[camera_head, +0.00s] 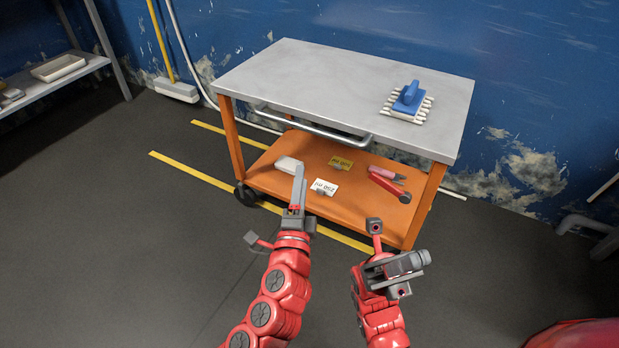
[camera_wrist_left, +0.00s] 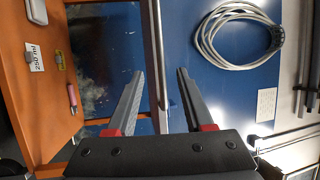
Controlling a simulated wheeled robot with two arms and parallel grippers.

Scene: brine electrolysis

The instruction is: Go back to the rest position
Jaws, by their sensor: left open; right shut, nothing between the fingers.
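My left gripper (camera_head: 299,172) is in front of the trolley in the head view, its fingers pointing up the picture and seen nearly edge-on. In the left wrist view its two fingers (camera_wrist_left: 158,75) stand wide apart with nothing between them. My right gripper (camera_head: 412,262) is lower right of it, turned sideways in front of the trolley's right front leg. It is shut and empty. Both arms come up from the bottom of the head view.
An orange trolley with a grey top (camera_head: 330,85) stands ahead. A blue object with white pegs (camera_head: 408,100) is on top. Its lower shelf (camera_head: 262,181) holds a white box (camera_head: 288,165), cards and a red-handled tool (camera_head: 388,187). Floor to the left is clear.

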